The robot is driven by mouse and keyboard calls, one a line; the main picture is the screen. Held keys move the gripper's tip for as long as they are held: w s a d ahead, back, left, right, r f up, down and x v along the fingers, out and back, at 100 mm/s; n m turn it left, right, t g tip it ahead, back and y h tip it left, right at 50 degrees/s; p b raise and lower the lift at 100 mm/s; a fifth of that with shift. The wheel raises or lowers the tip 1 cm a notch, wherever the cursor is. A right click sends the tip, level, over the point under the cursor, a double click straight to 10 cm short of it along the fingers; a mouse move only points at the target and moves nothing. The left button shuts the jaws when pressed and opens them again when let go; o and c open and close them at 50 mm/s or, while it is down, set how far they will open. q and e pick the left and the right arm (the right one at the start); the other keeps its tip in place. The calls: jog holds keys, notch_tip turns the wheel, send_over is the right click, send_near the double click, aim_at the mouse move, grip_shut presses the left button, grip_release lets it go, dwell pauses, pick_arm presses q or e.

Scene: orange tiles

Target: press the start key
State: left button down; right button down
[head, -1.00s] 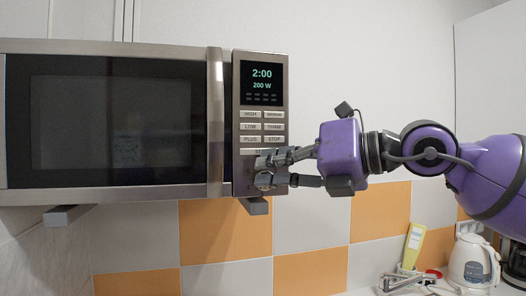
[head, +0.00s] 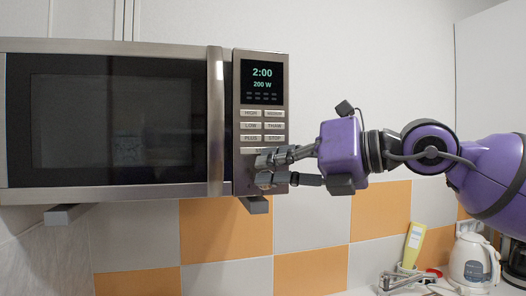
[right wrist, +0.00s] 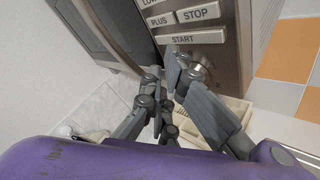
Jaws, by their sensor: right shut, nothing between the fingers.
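The start key (right wrist: 195,38) is a wide silver key marked START, below the PLUS and STOP keys, on the microwave's control panel (head: 263,120). In the head view its left end (head: 248,150) shows, and my right gripper's upper finger covers part of it. My right gripper (head: 265,170) is shut and empty, in front of the lower panel, just below the key. In the right wrist view the gripper's fingertips (right wrist: 163,75) lie just below the key; I cannot tell whether they touch the panel. The microwave display (head: 262,78) reads 2:00 and 200 W. My left gripper is not in view.
The microwave's door handle (head: 215,125) stands out just left of the panel. A round knob (right wrist: 200,68) sits below the start key. The space right of the microwave holds my arm.

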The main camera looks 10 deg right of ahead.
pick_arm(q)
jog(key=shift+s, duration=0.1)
pick_arm(e)
jog(key=shift+w, duration=0.1)
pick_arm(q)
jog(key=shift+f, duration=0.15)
pick_arm(e)
jog(key=shift+w, duration=0.35)
